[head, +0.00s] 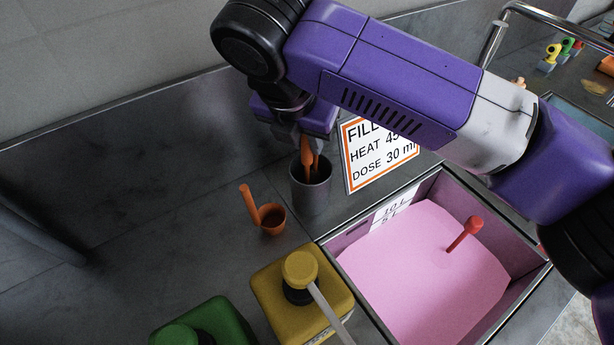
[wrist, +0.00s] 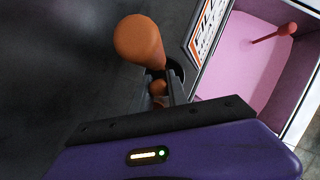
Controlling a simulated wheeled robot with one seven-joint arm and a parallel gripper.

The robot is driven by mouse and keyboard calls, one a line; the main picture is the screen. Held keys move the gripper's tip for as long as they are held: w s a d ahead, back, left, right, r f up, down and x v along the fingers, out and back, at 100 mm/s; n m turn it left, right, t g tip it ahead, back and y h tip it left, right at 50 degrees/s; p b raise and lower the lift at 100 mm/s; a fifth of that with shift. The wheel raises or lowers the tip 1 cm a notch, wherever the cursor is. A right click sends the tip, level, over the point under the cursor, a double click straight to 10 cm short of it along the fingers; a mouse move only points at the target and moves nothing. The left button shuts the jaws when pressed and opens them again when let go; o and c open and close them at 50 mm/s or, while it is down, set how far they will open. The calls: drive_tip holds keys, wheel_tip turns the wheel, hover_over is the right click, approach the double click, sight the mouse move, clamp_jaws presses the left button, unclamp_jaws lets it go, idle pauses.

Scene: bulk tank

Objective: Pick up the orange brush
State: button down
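A grey metal cup (head: 311,192) stands on the steel counter, and the orange brush (head: 307,158) stands upright in it, its lower part hidden inside. In the wrist view the rounded end of an orange handle (wrist: 140,40) shows large and close to the camera, with a smaller orange part (wrist: 158,88) beyond it in the dark cup mouth. My gripper (head: 305,142) points down right above the cup, its fingers at the upper part of the brush. In the wrist view a dark finger (wrist: 176,90) is beside the orange parts; I cannot tell whether the fingers grip.
An orange ladle (head: 271,218) stands left of the cup. A yellow container (head: 300,300) and a green one (head: 215,322) are in front. A sign (head: 380,155) stands right of the cup, behind a basin of pink liquid (head: 425,265) with a red-handled tool (head: 466,233).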

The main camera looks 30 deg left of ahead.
idle(0.3)
drive_tip(key=shift+s+d+r, duration=0.1)
drive_tip(key=shift+d+r, duration=0.05)
drive_tip(key=shift+r, duration=0.3)
wheel_tip(320, 180, up, 11)
drive_tip(key=shift+f, duration=0.1)
drive_tip(key=s+d+b, duration=0.1)
drive_tip(key=s+d, duration=0.4)
drive_tip(key=d, duration=0.3)
drive_tip(key=s+d+b, duration=0.1)
drive_tip(key=s+d, duration=0.4)
drive_tip(key=d, duration=0.4)
